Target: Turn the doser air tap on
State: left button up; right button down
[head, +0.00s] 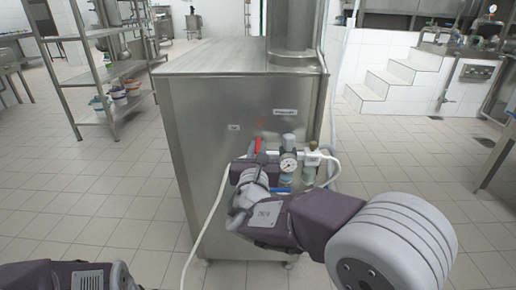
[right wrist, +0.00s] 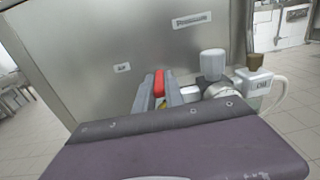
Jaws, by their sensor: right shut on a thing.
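The doser air tap has a red lever (head: 257,145) that stands up on the air fittings at the front of a steel cabinet. In the right wrist view the red lever (right wrist: 159,84) shows between the two grey fingers. My right gripper (head: 257,158) is at the lever and is shut on it; the wrist view shows the fingers (right wrist: 158,95) on both sides of it. The tap's body is mostly hidden behind my gripper. My left arm shows only as a part at the bottom left; its fingers are out of view.
Next to the tap are a round pressure gauge (head: 288,164), a grey regulator knob (head: 289,140) and a white fitting (head: 313,158). A white hose (head: 212,215) hangs left of my right gripper. The steel cabinet (head: 205,130) stands close ahead. Tiled floor is open on both sides.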

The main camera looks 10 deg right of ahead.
jog(key=shift+w+a+r+m+g+h+p, duration=0.15)
jog(key=shift+a+m+g+h+p, duration=0.2)
jog(key=shift+h+p, duration=0.35)
jog(key=m+g+h+p, duration=0.3)
jog(key=p, duration=0.2)
jog(key=w+a+m+g+h+p, duration=0.1)
jog(key=m+g+h+p, duration=0.3)
jog(key=p, duration=0.1)
jog(key=w+m+g+h+p, duration=0.1)
jog(key=m+g+h+p, duration=0.2)
jog(key=g+p, duration=0.1)
jog(key=shift+w+a+m+g+p, duration=0.1)
jog(key=shift+a+m+g+p, duration=0.25)
jog(key=shift+p, duration=0.4)
jog(key=shift+w+g+h, duration=0.1)
jog(key=shift+g+h, duration=0.2)
jog(key=shift+g, duration=0.1)
jog(key=c, duration=1.4)
grip_release()
jog(key=shift+c, duration=0.2)
jog(key=shift+p, duration=0.3)
